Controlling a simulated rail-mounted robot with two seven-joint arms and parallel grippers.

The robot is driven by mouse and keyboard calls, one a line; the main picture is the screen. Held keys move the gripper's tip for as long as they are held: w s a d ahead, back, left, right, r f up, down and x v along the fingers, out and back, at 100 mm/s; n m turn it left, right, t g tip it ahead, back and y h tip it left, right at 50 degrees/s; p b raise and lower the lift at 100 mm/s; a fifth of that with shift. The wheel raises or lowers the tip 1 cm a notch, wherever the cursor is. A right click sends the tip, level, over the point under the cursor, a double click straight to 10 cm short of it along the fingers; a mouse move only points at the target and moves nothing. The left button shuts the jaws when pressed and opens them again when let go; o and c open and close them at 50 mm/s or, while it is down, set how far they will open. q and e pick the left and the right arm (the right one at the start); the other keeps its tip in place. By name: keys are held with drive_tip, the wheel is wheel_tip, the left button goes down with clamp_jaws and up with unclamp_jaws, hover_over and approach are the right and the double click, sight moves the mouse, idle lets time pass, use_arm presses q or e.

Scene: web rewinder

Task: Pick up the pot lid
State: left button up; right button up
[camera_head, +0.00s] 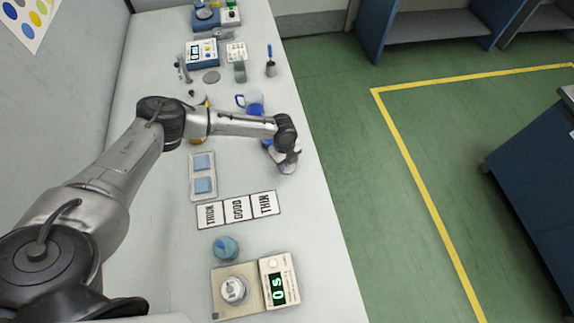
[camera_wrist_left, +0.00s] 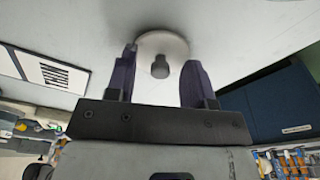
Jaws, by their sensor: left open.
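The pot lid shows in the left wrist view as a pale round disc (camera_wrist_left: 148,42) with a dark knob (camera_wrist_left: 160,69), lying on the white bench. My left gripper (camera_wrist_left: 159,62) is open, its two dark fingers on either side of the knob and apart from it. In the head view my left gripper (camera_head: 287,162) is over the bench's right edge. It hides the lid there, so I cannot make the lid out. My right gripper is not in view.
THICK, GOOD and THIN cards (camera_head: 237,209), a tray with blue squares (camera_head: 203,169), a blue-topped pot (camera_head: 225,248) and a device reading 0 s (camera_head: 277,284) lie nearer. Green floor lies to the right.

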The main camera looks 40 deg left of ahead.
use_arm(q)
clamp_jaws()
idle(0.3)
drive_tip(key=shift+r, duration=0.1)
